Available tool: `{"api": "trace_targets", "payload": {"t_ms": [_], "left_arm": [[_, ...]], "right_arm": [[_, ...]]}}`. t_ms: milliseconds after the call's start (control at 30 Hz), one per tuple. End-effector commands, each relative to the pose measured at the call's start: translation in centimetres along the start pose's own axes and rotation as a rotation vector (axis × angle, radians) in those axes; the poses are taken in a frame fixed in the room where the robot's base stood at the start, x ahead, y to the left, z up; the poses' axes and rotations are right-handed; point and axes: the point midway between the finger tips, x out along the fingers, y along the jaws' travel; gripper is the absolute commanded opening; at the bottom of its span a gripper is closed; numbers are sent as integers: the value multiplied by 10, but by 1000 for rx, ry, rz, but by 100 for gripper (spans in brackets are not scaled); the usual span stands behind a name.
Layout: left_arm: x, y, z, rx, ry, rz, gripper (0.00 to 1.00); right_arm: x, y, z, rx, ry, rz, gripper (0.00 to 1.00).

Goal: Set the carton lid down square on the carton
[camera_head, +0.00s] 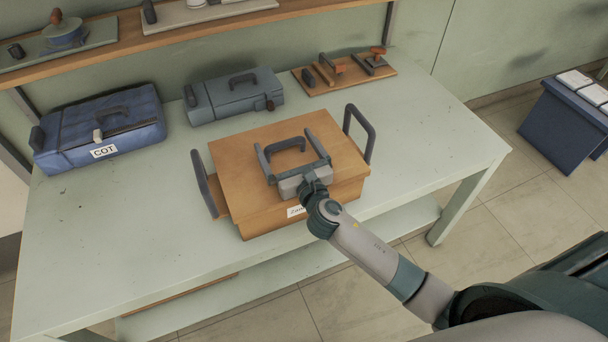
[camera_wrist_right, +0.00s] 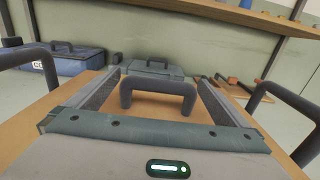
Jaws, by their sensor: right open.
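The orange-brown carton (camera_head: 262,229) stands on the pale table, with dark upright handles (camera_head: 203,183) at its two ends. The flat lid (camera_head: 236,160) lies over its top; I cannot tell whether it is fully seated or exactly square. The lid's dark handle (camera_head: 286,144) stands up at its middle and also shows in the right wrist view (camera_wrist_right: 158,87). My right gripper (camera_head: 282,139) is open over the lid, with one finger on each side of the lid handle and gaps between. My right gripper hides part of the lid's near side. My left gripper is not in view.
A blue case (camera_head: 137,118) marked COT and a grey-blue case (camera_head: 238,96) stand behind the carton. A wooden board with tools (camera_head: 345,72) lies at the back right. A shelf (camera_head: 180,34) runs along the wall. The table's right side is clear.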

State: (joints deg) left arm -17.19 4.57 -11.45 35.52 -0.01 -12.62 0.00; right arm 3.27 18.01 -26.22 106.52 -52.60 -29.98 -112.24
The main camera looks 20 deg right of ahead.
Motion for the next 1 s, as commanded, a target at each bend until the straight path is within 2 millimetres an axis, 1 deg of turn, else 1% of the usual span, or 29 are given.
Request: {"api": "trace_targets", "payload": {"t_ms": [167,267,700,800,867,1000], "left_arm": [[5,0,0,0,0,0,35],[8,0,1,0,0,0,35],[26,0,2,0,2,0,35],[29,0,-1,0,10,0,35],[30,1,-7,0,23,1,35],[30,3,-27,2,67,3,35]], "right_arm": [[-23,0,-2,1,2,1,100],[-40,0,-3,0,2,1,100],[-128,0,-4,1,3,0,100],[-144,0,-2,0,2,0,100],[-151,0,-2,0,2,0,100],[-162,0,-1,0,0,0,100]]}}
